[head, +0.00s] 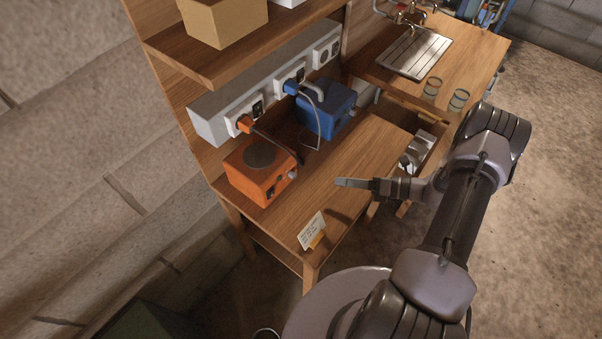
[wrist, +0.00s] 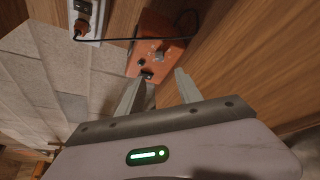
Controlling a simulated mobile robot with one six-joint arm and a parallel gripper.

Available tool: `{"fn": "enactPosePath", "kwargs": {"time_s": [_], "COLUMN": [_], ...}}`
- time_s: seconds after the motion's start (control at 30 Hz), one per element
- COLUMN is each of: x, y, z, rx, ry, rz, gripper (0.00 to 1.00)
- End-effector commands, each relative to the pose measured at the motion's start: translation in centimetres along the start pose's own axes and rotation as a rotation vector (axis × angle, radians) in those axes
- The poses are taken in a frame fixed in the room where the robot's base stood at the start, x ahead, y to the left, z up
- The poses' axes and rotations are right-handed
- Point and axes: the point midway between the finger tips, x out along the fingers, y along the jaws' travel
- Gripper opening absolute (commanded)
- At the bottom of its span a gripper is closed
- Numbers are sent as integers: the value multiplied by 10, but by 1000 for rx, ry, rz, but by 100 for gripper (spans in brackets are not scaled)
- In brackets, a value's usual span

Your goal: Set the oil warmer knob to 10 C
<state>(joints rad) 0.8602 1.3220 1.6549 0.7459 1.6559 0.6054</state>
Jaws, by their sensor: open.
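An orange box-shaped warmer (head: 262,172) with a round dark plate on top stands on the wooden bench. Small controls show on its front, including a dark knob (head: 270,193). In the wrist view the orange warmer (wrist: 150,32) lies ahead of my fingers, with a grey knob (wrist: 158,56) and smaller dark controls on its face. No scale or pointer can be read. My gripper (head: 342,183) is open and empty, to the right of the warmer and apart from it. In the wrist view its fingertips (wrist: 158,78) are spread below the knob.
A blue device (head: 325,108) stands behind the warmer. Both have cables towards the wall sockets (head: 290,77). A small card (head: 311,230) stands at the bench's front edge. A shelf (head: 235,55) hangs above. Bare bench (head: 365,150) lies right of the warmer.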

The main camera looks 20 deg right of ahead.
Motion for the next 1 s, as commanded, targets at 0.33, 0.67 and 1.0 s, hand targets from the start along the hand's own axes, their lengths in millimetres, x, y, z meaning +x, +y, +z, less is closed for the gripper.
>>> {"fn": "enactPosePath", "kwargs": {"time_s": [0.33,0.67,1.0], "x": [105,142,142], "y": [0,1,1], "z": [-3,-1,-1], "rx": [-3,-4,-4], "ry": [8,4,4], "rz": [3,1,1], "gripper": [42,42,18]}}
